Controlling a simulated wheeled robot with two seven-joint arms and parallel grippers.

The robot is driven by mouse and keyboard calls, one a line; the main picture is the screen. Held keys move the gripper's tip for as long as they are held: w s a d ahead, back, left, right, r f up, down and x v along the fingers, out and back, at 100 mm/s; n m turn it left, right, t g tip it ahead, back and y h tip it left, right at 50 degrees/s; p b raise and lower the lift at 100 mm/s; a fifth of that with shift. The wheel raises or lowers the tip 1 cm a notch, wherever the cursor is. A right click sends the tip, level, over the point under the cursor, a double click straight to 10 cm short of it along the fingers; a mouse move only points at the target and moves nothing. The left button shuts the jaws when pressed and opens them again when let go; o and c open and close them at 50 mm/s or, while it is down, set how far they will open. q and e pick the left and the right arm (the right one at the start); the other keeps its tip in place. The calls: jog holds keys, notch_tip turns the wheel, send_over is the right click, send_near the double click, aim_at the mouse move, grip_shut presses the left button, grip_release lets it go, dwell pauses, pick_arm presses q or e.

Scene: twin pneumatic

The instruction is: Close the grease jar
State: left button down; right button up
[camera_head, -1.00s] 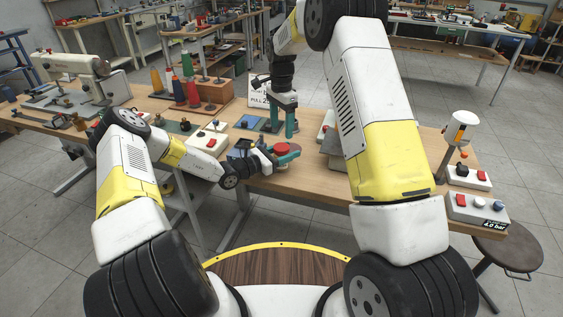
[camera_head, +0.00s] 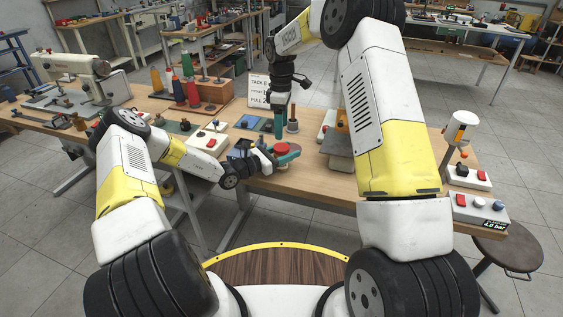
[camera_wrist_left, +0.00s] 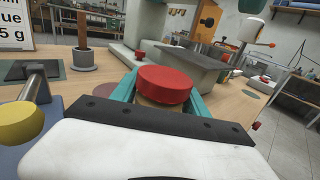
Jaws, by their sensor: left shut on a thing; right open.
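My left gripper (camera_head: 282,152) is shut on a short jar with a round red lid (camera_wrist_left: 165,84), low over the bench front. In the left wrist view a bit of tan jar body (camera_wrist_left: 153,103) shows under the lid, between the teal fingers. The lid looks level; I cannot tell how tightly it sits. My right gripper (camera_head: 279,132) is open and empty, pointing down behind and above the jar. A wooden handle (camera_head: 293,112) stands upright in a small grey pot (camera_wrist_left: 82,60), just right of the right fingers in the head view.
A printed sign (camera_head: 258,92) stands behind the right gripper. A grey-topped block (camera_wrist_left: 185,66) stands beyond the jar. Spools (camera_head: 192,92) and a sewing machine (camera_head: 75,68) are to the left. Switch boxes (camera_head: 478,207) sit at the right end. The bench (camera_head: 290,185) in front is clear.

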aim_at(282, 146)
jog(key=n, duration=0.7)
jog(key=shift+w+r, duration=0.1)
jog(key=n, duration=0.5)
jog(key=shift+r, duration=0.1)
jog(key=shift+f, duration=4)
